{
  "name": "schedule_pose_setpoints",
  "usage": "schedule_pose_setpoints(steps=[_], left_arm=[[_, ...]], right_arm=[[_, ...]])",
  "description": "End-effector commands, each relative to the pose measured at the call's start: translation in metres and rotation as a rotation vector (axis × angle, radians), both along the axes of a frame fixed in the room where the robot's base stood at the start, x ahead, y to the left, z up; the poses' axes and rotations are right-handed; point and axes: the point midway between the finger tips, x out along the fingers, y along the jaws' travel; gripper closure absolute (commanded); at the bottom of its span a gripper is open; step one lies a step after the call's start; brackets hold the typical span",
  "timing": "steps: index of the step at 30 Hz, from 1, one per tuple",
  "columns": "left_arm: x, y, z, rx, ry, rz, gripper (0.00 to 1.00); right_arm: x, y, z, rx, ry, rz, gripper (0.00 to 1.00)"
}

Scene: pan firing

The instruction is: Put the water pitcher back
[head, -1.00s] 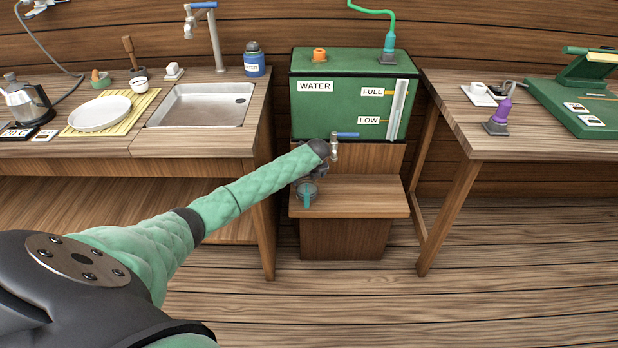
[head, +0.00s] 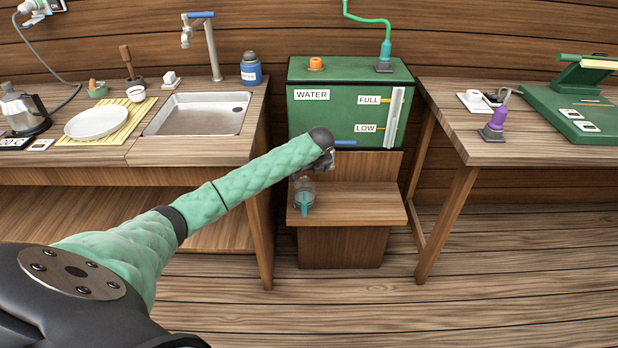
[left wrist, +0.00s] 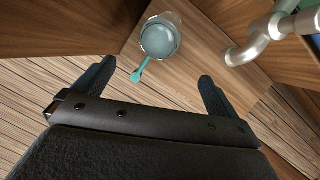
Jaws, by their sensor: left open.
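The water pitcher (head: 304,192), clear with a teal handle, stands upright on the small wooden step below the green water tank. In the left wrist view the pitcher (left wrist: 160,38) is seen from above with its teal handle pointing toward my fingers. My left gripper (left wrist: 152,88) is open and empty, its two fingers apart and short of the handle. In the head view my left gripper (head: 325,160) is above and slightly right of the pitcher, mostly hidden by its own wrist. My right gripper is not in view.
The tank (head: 345,105) has a tap with a blue lever (head: 345,142) close beside my left wrist; the metal tap also shows in the left wrist view (left wrist: 262,38). A counter with a sink (head: 200,115) is left, another table (head: 470,125) right. The step's right side is clear.

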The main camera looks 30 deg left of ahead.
Motion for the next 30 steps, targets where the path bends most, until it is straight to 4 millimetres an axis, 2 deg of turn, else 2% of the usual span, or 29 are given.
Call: schedule_pose_setpoints(steps=[9,11,14,17,20,24,30], left_arm=[[-0.003,-0.003,0.008,0.000,0.001,0.000,0.03],[-0.004,-0.006,0.005,-0.004,0.000,0.002,0.03],[-0.013,-0.024,-0.010,-0.027,-0.009,0.020,0.03],[-0.033,-0.058,-0.038,-0.078,-0.028,0.061,0.03],[-0.061,-0.100,-0.071,-0.149,-0.054,0.130,0.03],[-0.107,-0.159,-0.110,-0.260,-0.085,0.247,0.03],[-0.178,-0.234,-0.149,-0.423,-0.111,0.442,0.03]], right_arm=[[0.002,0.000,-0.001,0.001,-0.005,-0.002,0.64],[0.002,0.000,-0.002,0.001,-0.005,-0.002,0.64],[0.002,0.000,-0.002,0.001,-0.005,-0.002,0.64],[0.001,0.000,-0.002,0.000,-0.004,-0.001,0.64],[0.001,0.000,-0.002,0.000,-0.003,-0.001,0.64],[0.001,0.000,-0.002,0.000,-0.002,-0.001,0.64],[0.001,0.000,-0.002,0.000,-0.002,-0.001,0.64]])
